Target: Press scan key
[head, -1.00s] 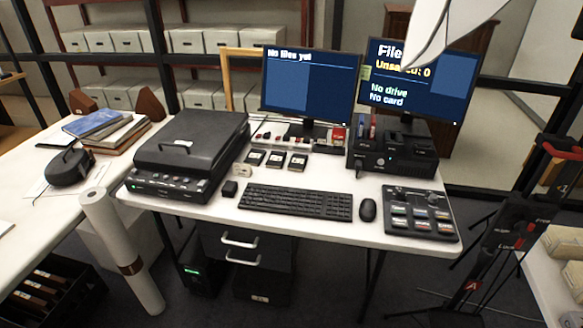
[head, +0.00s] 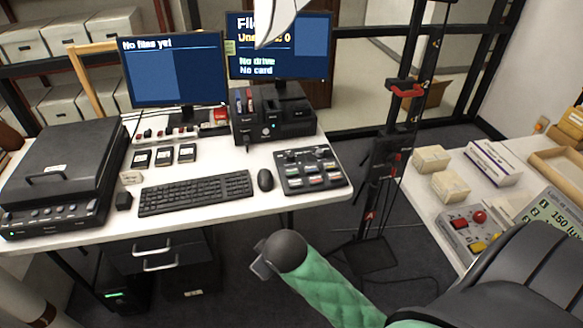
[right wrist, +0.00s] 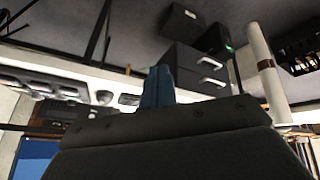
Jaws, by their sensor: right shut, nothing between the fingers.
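A black flatbed scanner (head: 70,155) stands on the left of the white table, its lid down. Its front strip (head: 52,211) carries several small keys and a green light; their labels are too small to read, so I cannot tell which is the scan key. A black key panel (head: 312,170) with several coloured, lit keys lies right of the mouse. My right gripper (head: 262,263) is in front of the table, below the mouse, apart from both devices. In the right wrist view its blue fingers (right wrist: 157,86) are shut and empty. My left gripper is not in view.
A keyboard (head: 195,193) and mouse (head: 265,180) lie between scanner and panel. Two monitors (head: 173,75) and a black drive dock (head: 272,115) stand behind. A tall black stand (head: 385,160) rises right of the table. A right-hand table holds boxes and a red-button control box (head: 470,228).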

